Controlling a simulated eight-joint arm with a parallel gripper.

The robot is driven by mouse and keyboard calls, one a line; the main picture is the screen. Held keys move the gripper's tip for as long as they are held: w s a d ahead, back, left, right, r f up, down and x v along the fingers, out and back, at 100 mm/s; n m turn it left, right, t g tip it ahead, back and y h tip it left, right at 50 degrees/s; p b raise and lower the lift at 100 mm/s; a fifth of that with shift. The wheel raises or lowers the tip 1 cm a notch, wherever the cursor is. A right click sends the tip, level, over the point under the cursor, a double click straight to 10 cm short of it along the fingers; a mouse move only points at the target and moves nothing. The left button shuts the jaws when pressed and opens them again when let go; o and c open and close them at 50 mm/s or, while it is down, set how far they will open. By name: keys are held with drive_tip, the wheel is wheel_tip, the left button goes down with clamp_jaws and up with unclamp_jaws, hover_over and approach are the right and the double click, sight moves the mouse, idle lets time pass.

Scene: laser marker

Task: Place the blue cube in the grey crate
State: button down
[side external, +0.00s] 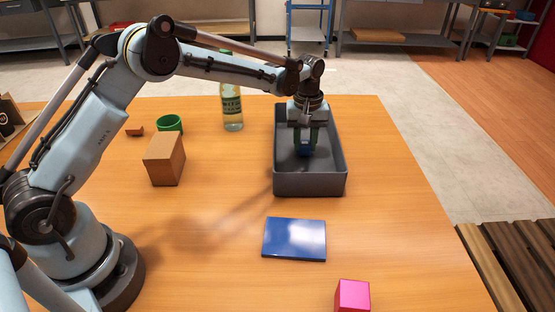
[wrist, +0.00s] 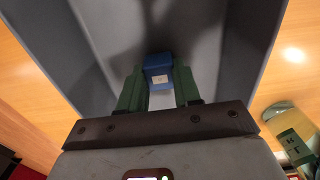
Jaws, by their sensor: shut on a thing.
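The grey crate (side external: 311,184) stands on the wooden table, right of the middle in the side view. In the wrist view its grey inside (wrist: 205,30) fills most of the picture. My gripper (side external: 305,146) reaches down inside the crate from above. Its green fingers, also in the wrist view (wrist: 158,92), are shut on the blue cube (wrist: 158,70), which shows a small pale label. In the side view the blue cube (side external: 304,151) is between the fingertips, below the crate's rim. I cannot tell whether it touches the crate floor.
A glass bottle (side external: 232,107) stands left of the crate. A cardboard-brown box (side external: 164,160), a green ring-like cup (side external: 169,125) and a small orange-brown piece (side external: 134,131) are further left. A blue flat book-like slab (side external: 294,239) and a pink cube (side external: 352,296) lie in front of the crate.

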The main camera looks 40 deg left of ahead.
sight(305, 143)
drive_tip(key=shift+f, duration=0.15)
drive_tip(key=c, duration=0.8)
unclamp_jaws()
drive_tip(key=s+r+m+t, duration=0.1)
drive_tip(key=s+r, duration=0.2)
drive_tip(key=r, duration=0.5)
drive_tip(key=s+r+m+t, duration=0.1)
drive_tip(key=s+r, duration=0.1)
drive_tip(key=r, duration=0.7)
drive_tip(key=shift+s+a+f+m+t, duration=0.4)
drive_tip(key=shift+s+f+m+t, duration=0.6)
drive_tip(key=shift+s, duration=2.15)
drive_tip(key=shift+s+a+f+m+t, duration=0.55)
drive_tip(key=shift+s+m, duration=0.8)
drive_tip(key=shift+s, duration=1.75)
drive_tip(key=shift+s+a+f+m+t, duration=0.25)
drive_tip(key=shift+s+f+m+t, duration=0.7)
drive_tip(key=shift+s, duration=2.2)
